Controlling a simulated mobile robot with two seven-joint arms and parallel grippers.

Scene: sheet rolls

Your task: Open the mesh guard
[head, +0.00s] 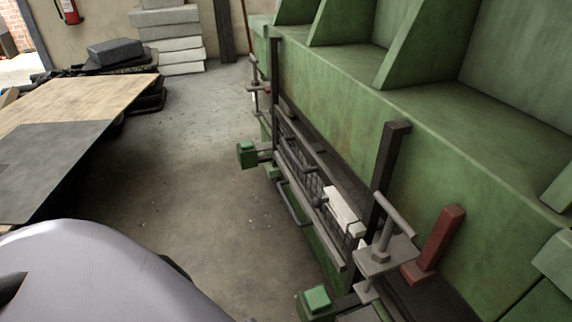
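The mesh guard (297,160) is a dark wire panel in a grey metal frame, low on the front of the green machine (345,110). It runs from the middle of the head view toward the lower right, between two dark uprights. A grey bar handle (289,205) sticks out on its near side. A pale block (343,210) sits by the panel's right part and hides some of it. I cannot tell from this angle how far the guard is open. Neither of my grippers is in view, and nothing touches the guard.
Green-capped blocks (246,153) and (317,299) stick out at the guard's ends. A red lever (440,240) stands at the right. A table with sheets (70,120) stands at the left. The concrete floor (200,180) between table and machine is clear.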

